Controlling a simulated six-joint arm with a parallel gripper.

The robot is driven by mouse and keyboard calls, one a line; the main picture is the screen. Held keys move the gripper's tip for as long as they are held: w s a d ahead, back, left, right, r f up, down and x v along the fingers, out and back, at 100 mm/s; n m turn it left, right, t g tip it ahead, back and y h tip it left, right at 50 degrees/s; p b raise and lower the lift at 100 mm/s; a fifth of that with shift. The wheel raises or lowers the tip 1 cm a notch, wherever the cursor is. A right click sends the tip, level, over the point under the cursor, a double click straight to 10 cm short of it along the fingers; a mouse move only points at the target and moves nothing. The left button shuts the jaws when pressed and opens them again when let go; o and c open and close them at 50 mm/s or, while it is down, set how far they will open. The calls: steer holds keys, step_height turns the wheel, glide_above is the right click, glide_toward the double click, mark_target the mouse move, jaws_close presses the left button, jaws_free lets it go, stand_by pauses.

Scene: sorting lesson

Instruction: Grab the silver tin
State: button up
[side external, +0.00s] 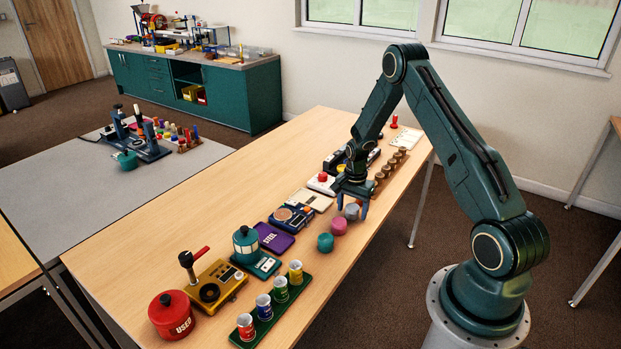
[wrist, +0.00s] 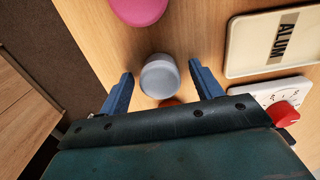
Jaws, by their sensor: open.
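The silver tin (wrist: 159,76) is a small grey round tin with a paler lid, standing on the wooden table. In the side external view the tin (side external: 352,211) shows below my gripper (side external: 353,208). In the wrist view my gripper (wrist: 160,82) is open, with one blue finger on each side of the tin. Gaps show between the fingers and the tin. Whether the fingertips are at the tin's height is hard to tell.
A pink tin (side external: 339,226) and a teal tin (side external: 325,242) stand close by, toward the front left. An ALUM tray (wrist: 276,42) and a white device with a red knob (wrist: 283,113) lie to the right in the wrist view. Something orange-red (wrist: 170,103) shows just below the tin.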

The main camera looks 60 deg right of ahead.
mark_target(352, 207)
steer(key=c, duration=1.1)
steer(key=shift+o, duration=0.2)
steer(key=shift+r, duration=0.1)
step_height(352, 207, up, 20)
stand_by(0.5)
